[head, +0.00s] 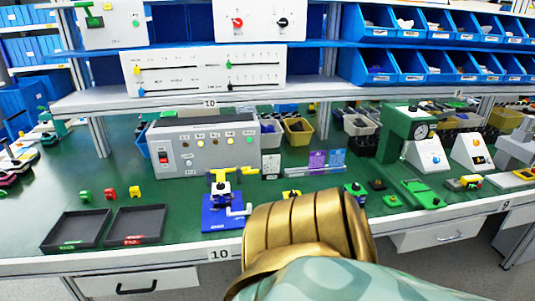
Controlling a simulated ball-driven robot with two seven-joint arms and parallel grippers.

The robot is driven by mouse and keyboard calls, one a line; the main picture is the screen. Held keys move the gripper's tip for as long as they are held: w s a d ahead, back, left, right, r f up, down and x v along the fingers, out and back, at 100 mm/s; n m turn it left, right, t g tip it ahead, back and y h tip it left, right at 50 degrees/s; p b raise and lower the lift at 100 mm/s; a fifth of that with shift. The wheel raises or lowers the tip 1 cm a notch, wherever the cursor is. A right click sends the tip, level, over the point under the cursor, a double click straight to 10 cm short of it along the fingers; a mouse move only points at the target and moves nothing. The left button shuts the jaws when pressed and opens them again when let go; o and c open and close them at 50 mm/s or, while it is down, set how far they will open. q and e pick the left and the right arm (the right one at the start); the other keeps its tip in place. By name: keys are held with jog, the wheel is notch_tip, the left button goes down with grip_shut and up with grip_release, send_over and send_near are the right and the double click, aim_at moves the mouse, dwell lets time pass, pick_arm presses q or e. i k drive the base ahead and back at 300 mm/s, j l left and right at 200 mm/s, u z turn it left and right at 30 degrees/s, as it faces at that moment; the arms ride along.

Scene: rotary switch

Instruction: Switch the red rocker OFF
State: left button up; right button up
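A grey control box (205,148) stands on the green bench at the left of centre in the head view. A small red rocker (163,157) sits at the left of its front face; its tilt is too small to tell. A row of small lamps or buttons runs along the upper part of the face, one of them green. A gold and pale green link of one of my arms fills the bottom centre, in front of the bench edge. Neither of my grippers shows.
A blue fixture with a crank (225,205) stands in front of the box. Two black trays (75,230) lie at the front left. A shelf (300,95) overhangs the bench, carrying a white slider panel (205,72) and blue bins. A green press (405,130) stands to the right.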

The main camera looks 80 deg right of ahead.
aim_at(163, 157)
jog(key=z, duration=2.15)
